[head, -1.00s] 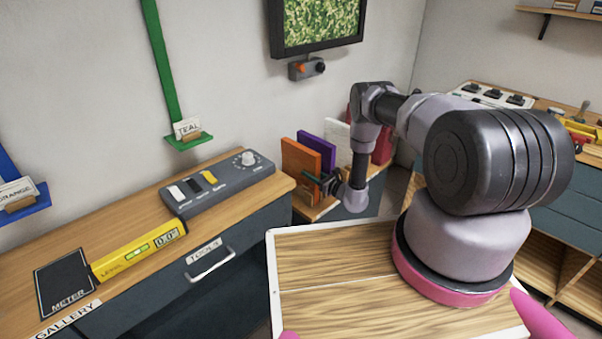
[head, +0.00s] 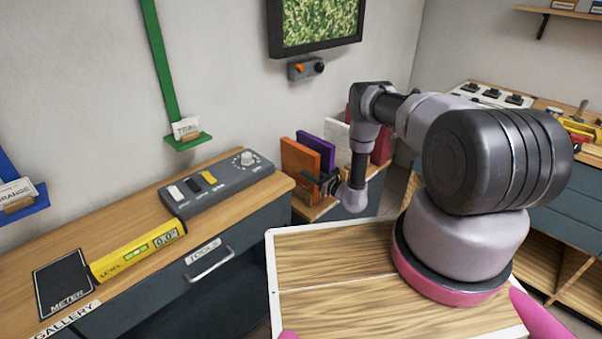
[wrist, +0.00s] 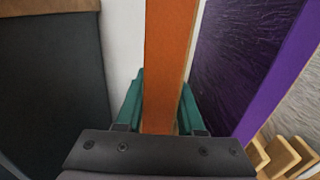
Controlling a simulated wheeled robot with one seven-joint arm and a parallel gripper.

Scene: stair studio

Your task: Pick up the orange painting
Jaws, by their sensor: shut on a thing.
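The orange painting (head: 300,169) stands upright at the left end of a row of panels on a low wooden stand in the head view. In the wrist view the orange painting (wrist: 170,65) shows edge-on, running down between the teal fingers. My gripper (wrist: 160,105) is shut on the orange painting, with one finger on each side of it. In the head view my gripper (head: 325,182) is at the painting's right edge. The fingertips are partly hidden there.
A purple panel (head: 317,150) stands close to the right, with a white panel (head: 337,138) and a red panel (head: 382,147) beyond. Wooden slots (wrist: 285,155) show at lower right. A counter with a grey control box (head: 217,185) lies to the left.

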